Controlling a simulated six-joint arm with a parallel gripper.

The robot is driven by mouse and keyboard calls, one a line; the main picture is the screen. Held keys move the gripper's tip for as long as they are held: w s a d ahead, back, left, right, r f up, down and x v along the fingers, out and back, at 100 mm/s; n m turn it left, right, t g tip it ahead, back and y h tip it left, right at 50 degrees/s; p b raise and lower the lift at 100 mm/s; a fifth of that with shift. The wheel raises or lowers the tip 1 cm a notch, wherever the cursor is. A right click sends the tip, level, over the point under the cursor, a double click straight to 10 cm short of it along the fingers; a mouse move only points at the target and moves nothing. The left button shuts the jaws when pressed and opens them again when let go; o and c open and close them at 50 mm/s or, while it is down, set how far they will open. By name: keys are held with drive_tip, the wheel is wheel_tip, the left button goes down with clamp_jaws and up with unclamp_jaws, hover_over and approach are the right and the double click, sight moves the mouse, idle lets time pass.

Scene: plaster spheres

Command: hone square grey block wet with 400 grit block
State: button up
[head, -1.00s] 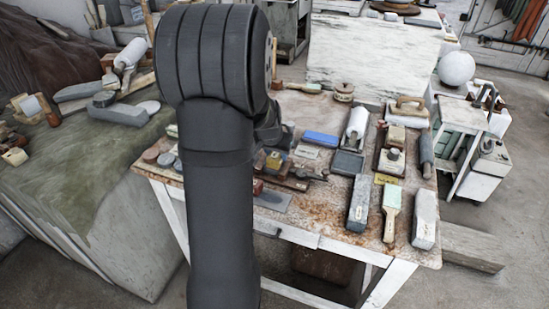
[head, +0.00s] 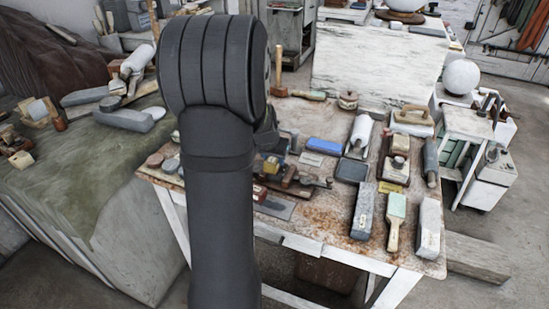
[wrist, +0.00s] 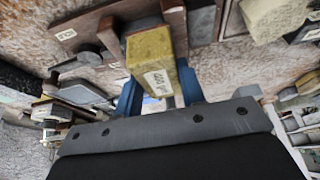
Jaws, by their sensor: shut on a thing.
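My gripper (wrist: 159,88) has blue fingers and is shut on a yellowish block (wrist: 150,55) with a white label that seems to read 400. In the wrist view the block is held close to a dark wooden rack or fixture; I cannot tell whether they touch. In the head view my arm hides most of the gripper, and a small yellow patch beside the arm (head: 270,164) seems to be the held block. A dark grey square slab (head: 351,172) lies flat on the worktable, right of the gripper; I cannot tell for certain that it is the task's grey block.
The worktable (head: 320,228) is crowded. A blue block (head: 323,146), a long grey block (head: 363,212), a green-headed brush (head: 396,215) and a pale block (head: 429,228) lie right of my arm. A cloth-covered bench (head: 75,170) stands left. Bare tabletop shows near the front edge.

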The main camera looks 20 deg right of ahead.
drive_tip(key=shift+f, duration=0.6)
idle(0.3)
drive_tip(key=shift+w+d+r, duration=0.1)
drive_tip(key=shift+w+d, duration=0.7)
drive_tip(key=shift+s+a, duration=1.55)
drive_tip(key=shift+w+d, duration=1.5)
drive_tip(key=shift+d, duration=0.05)
drive_tip(key=shift+s+a, duration=0.75)
drive_tip(key=shift+a, duration=0.05)
drive_tip(key=shift+s+a, duration=0.75)
drive_tip(key=shift+a, duration=0.05)
